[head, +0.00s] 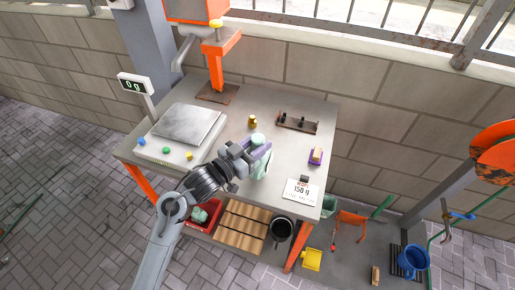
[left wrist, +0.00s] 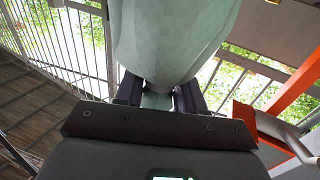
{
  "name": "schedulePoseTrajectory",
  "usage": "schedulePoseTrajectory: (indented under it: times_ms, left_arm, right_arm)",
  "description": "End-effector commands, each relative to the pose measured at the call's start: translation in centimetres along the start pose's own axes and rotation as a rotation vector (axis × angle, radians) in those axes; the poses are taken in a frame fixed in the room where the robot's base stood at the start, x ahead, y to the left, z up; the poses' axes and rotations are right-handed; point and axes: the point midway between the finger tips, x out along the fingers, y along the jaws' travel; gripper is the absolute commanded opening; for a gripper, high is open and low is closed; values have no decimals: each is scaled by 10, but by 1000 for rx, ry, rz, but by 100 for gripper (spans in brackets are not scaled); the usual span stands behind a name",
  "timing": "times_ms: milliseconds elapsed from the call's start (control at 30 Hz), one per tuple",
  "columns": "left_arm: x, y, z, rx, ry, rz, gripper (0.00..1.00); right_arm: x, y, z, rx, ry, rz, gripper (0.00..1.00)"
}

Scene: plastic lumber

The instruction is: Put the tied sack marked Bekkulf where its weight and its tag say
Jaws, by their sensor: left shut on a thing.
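A pale green sack (head: 263,168) is held by my left gripper (head: 258,154) above the right half of the grey table (head: 225,165). The left wrist view shows the sack (left wrist: 172,38) large between the jaws. No name or tag on it can be read. The scale (head: 187,124) at the table's left has an empty plate, and its display (head: 135,83) reads 0 g. A white card (head: 299,190) at the table's front right corner reads 150 g; its other lines are too small to read. My right gripper is not in view.
A red crate (head: 214,229) with pale green contents, a slatted wooden piece (head: 242,226) and a black bucket (head: 282,229) are low at the front. A brass weight (head: 252,121), pegged rack (head: 297,122) and purple holder (head: 316,157) stand on the table. An orange press (head: 217,65) rises behind.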

Motion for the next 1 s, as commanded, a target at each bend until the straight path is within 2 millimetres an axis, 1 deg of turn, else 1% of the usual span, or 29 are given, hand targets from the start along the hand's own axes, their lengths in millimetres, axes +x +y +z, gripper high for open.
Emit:
schedulePoseTrajectory:
  times_ms: [33,133,400,567,600,667,700,733,767,1000]
  left_arm:
    - [0,0,6,-1,5,0,0]
    - [0,0,13,0,6,0,0]
    - [0,0,13,2,6,0,0]
    - [0,0,17,1,5,0,0]
    - [0,0,19,0,1,0,43]
    - [0,0,19,0,1,0,52]
    - [0,0,19,0,1,0,58]
    - [0,0,19,0,1,0,63]
    - [0,0,19,0,1,0,64]
    - [0,0,18,0,1,0,64]
  right_arm:
    - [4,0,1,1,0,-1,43]
    - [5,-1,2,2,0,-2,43]
    - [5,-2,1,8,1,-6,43]
    - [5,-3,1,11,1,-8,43]
    - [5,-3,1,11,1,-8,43]
    - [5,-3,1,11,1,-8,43]
    - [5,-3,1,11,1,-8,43]
    - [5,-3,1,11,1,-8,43]
    - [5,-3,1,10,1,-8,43]
    - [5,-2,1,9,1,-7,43]
